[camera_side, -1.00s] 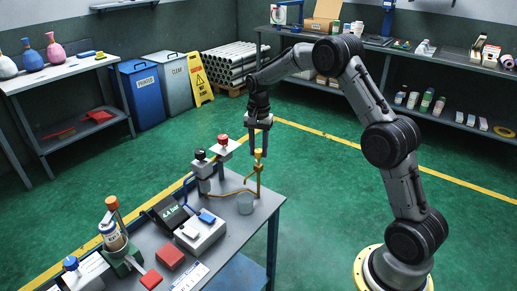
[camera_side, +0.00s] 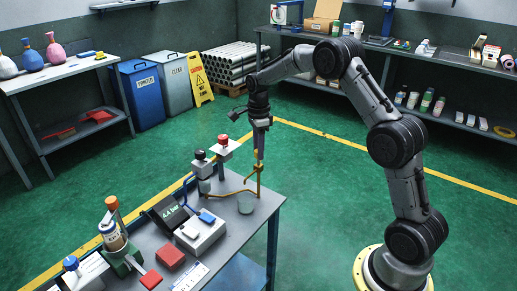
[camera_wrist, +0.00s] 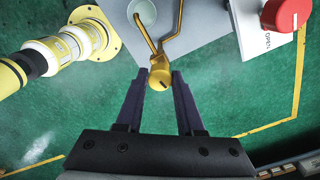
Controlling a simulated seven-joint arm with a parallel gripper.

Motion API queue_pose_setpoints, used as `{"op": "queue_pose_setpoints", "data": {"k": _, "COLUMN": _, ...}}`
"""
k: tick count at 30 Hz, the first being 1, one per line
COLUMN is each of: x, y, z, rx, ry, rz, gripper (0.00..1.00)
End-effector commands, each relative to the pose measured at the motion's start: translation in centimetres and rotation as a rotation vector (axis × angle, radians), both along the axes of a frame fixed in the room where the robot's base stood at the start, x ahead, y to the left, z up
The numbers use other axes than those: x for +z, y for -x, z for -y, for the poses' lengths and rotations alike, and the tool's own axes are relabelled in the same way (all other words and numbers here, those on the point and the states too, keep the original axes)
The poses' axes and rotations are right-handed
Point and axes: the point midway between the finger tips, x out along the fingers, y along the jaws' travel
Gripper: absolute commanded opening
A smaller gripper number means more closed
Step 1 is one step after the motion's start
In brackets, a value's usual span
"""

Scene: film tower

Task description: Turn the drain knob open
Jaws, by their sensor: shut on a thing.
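The drain knob (camera_side: 257,154) is yellow and tops a thin brass pipe at the bench's right corner. In the wrist view the yellow knob (camera_wrist: 160,78) carries a dark mark and sits between my two fingertips. My gripper (camera_side: 260,150) points down over the knob and is shut on it, and its fingers (camera_wrist: 158,84) show on both sides of the knob in the wrist view. From the side one finger largely hides the other. A clear beaker (camera_side: 246,205) stands by the pipe's foot.
A red knob (camera_side: 223,139) on a white block and a black knob (camera_side: 200,155) stand left of the gripper. Green floor is open beyond the bench's right edge.

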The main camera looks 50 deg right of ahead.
Motion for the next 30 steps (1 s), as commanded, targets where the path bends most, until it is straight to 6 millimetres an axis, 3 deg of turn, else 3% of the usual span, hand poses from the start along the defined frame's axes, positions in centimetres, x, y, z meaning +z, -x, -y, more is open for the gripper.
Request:
{"op": "queue_pose_setpoints", "data": {"k": 12, "x": 0.15, "y": -0.01, "z": 0.08, "rx": -0.191, "ry": 0.002, "rz": 0.001, "gripper": 0.00}}
{"op": "queue_pose_setpoints", "data": {"k": 29, "x": 0.16, "y": -0.01, "z": 0.08, "rx": -0.219, "ry": 0.001, "rz": 0.002, "gripper": 0.00}}
{"op": "queue_pose_setpoints", "data": {"k": 30, "x": 0.16, "y": -0.01, "z": 0.08, "rx": -0.219, "ry": 0.001, "rz": 0.002, "gripper": 0.42}}
